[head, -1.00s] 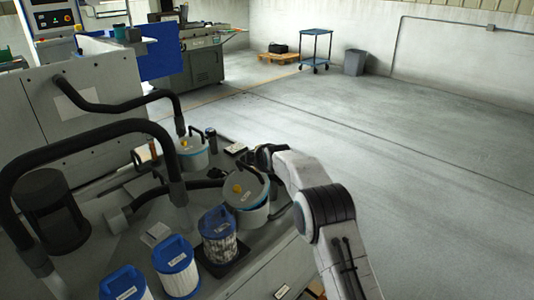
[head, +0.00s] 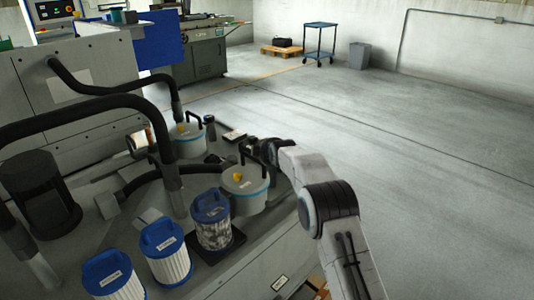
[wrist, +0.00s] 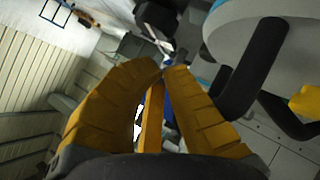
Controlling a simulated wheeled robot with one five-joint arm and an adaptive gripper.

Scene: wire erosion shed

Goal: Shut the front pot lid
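The front pot (head: 246,203) is a light grey pot with a blue band, nearer me than the similar back pot (head: 188,148). Its grey lid (head: 236,182) has a yellow knob and a black handle, and looks level on the pot. My gripper (head: 257,148) is at the far side of this lid, close to the handle. In the wrist view my yellow fingers (wrist: 164,72) meet at their tips with nothing seen held between them. The black handle (wrist: 258,62) is just right of the fingers, apart from them. Whether the lid's rim is fully seated cannot be told.
Blue-capped filters (head: 166,250) stand along the bench's front left, one dirty filter (head: 212,225) beside the front pot. Black hoses (head: 110,105) arch over the left side. The floor to the right is clear; a cart (head: 319,42) and bin (head: 359,56) stand far back.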

